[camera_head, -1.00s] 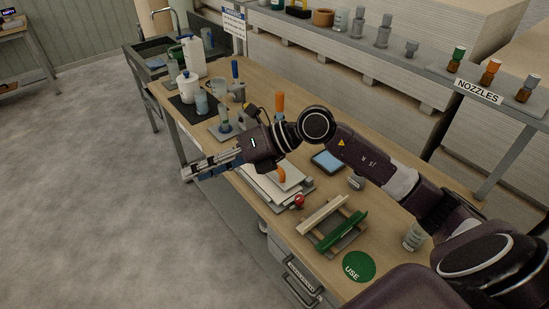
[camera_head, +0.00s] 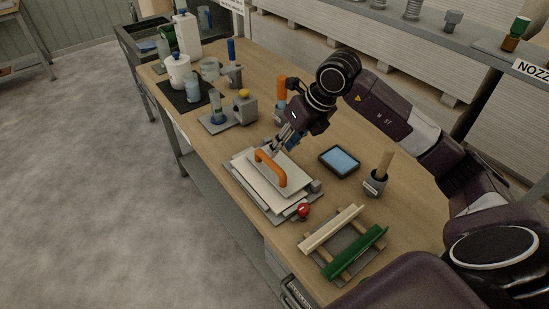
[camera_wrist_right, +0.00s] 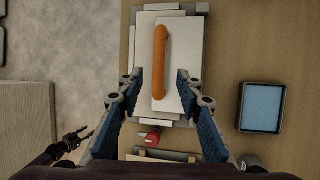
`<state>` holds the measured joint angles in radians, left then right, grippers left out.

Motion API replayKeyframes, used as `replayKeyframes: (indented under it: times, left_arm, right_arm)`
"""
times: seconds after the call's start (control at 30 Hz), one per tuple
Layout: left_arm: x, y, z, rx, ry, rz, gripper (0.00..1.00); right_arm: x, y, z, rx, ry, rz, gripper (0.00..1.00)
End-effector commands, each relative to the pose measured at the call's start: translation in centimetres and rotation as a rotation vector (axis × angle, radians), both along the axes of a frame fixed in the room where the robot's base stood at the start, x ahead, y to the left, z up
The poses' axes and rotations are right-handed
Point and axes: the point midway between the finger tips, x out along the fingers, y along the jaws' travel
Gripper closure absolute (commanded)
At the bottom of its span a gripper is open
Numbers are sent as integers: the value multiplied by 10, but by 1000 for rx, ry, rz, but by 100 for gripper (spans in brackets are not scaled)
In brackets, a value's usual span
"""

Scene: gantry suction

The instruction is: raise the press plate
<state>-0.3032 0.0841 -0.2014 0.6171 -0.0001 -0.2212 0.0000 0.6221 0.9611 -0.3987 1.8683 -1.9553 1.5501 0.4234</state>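The press plate (camera_head: 289,167) is a flat pale grey plate with an orange bar handle (camera_head: 268,167) on top. It lies on a stack on a grey base (camera_head: 259,203) at the table's front edge. In the right wrist view the plate (camera_wrist_right: 177,99) sits below my right gripper, its orange handle (camera_wrist_right: 160,62) upright between the fingers in the picture. My right gripper (camera_wrist_right: 160,76) is open, with a gap on both sides of the handle. In the head view my right gripper (camera_head: 277,147) is just behind the handle. A dark gripper-like shape, probably my left gripper (camera_wrist_right: 74,138), shows small.
A red knob (camera_head: 303,210) is at the base's near corner. A tablet (camera_head: 340,160) and a cup with a wooden handle (camera_head: 376,183) stand to the right. A rack with cream and green strips (camera_head: 356,250) lies nearer. Containers (camera_head: 179,72) stand at the far left.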

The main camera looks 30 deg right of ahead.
Motion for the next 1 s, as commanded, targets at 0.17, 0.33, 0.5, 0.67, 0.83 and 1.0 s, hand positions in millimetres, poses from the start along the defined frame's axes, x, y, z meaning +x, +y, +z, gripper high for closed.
replayKeyframes:
  times: [0.17, 0.33, 0.5, 0.67, 0.83, 1.0]
  left_arm:
    - [-8, 2, 11, 3, 12, 0, 60]
    - [-3, 1, 17, 1, 4, 1, 60]
    - [7, -2, 20, -3, -11, 2, 60]
    - [12, -7, 20, -9, -19, 4, 60]
    - [11, -8, 20, -9, -16, 5, 60]
    - [8, -7, 19, -8, -12, 5, 60]
  right_arm:
    - [9, 8, -24, 5, 5, 1, 67]
    - [18, 14, -47, 4, 3, 1, 67]
    - [23, 16, -58, 2, 1, 1, 67]
    - [24, 16, -61, 1, 0, 2, 67]
    - [23, 16, -60, 1, 0, 2, 74]
    - [23, 16, -60, 1, 0, 2, 92]
